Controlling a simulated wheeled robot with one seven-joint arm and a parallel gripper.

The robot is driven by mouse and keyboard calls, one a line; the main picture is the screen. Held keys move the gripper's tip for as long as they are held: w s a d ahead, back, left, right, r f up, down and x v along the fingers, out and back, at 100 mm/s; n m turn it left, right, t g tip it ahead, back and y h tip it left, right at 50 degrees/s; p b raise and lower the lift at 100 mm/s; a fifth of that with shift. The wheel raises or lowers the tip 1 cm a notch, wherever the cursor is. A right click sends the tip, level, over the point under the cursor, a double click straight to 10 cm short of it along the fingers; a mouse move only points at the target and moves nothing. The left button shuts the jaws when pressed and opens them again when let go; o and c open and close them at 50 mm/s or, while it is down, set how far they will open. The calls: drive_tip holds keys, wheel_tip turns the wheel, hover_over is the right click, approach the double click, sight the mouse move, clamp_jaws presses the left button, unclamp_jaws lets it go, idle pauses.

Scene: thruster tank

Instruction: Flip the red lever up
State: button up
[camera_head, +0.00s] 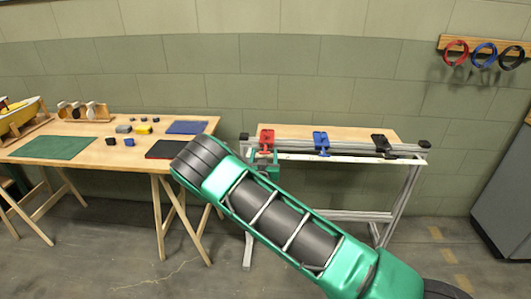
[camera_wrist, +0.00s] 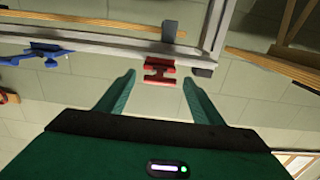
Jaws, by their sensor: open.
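The red lever (camera_head: 266,138) is mounted at the left end of a metal-framed bench, with its red mount. In the wrist view, the red lever (camera_wrist: 160,70) appears between and just beyond my fingertips, apart from them as far as I can see. My gripper (camera_wrist: 158,82) is open and empty, with one green finger on each side of the lever. In the head view, my gripper (camera_head: 263,159) is at the bench's front left, just below the red lever and partly hidden by my arm. The lever's exact tilt is hard to tell.
A blue lever (camera_head: 321,142) and a black lever (camera_head: 382,145) stand to the right on the same bench. A wooden table (camera_head: 105,150) with small blocks and mats stands at left. Red, blue and black rings hang on a wall rack (camera_head: 487,46).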

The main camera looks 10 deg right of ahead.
sight(265, 153)
drive_tip(key=shift+x, duration=1.55)
